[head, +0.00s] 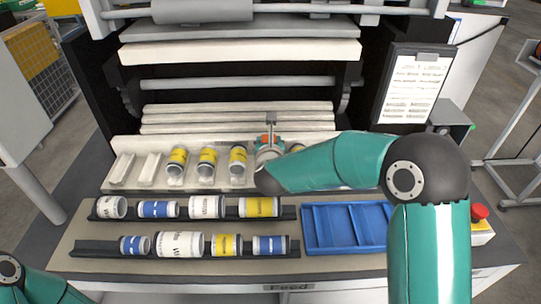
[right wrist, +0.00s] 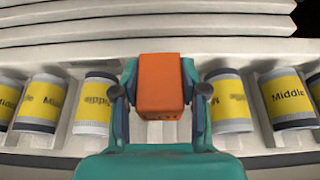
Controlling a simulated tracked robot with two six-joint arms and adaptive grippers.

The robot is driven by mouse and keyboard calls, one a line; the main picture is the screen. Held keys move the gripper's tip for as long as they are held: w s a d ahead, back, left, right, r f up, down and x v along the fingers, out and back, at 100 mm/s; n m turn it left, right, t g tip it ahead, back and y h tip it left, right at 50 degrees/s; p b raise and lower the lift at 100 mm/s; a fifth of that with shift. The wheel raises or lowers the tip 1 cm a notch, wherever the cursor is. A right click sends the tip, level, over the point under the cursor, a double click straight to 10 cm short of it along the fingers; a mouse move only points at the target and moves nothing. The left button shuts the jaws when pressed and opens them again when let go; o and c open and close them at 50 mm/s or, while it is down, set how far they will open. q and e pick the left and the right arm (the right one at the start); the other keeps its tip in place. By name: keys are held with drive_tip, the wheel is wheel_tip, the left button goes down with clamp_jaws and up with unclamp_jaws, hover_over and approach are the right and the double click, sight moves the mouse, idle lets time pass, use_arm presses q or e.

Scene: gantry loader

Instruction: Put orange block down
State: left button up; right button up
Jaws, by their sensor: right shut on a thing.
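The orange block (right wrist: 163,82) is between the two fingers of my right gripper (right wrist: 160,92), which is shut on it. In the right wrist view it appears over the pale slotted rack, with yellow-banded cans (right wrist: 94,103) on both sides. Whether it touches the rack cannot be told. In the head view only a small piece of the orange block (head: 265,138) shows, because my right gripper (head: 269,146) and arm cover the rest. My left gripper is out of view; only part of my left arm shows at the lower left.
The pale rack (head: 122,183) has empty slots at its left end. Two dark rails (head: 90,247) hold white, blue and yellow cans in front of it. An empty-looking blue divided tray (head: 345,228) is at the right, near a red button (head: 480,212). Machine rollers stand behind the rack.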

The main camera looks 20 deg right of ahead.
wheel_tip(320, 180, down, 4)
drive_tip(key=shift+f, duration=0.2)
drive_tip(key=shift+f, duration=0.1)
drive_tip(key=o, duration=1.2)
drive_tip(key=shift+s+r, duration=0.1)
drive_tip(key=shift+r, duration=0.1)
drive_tip(key=shift+b+v, duration=1.15)
drive_tip(key=shift+v, duration=4.8)
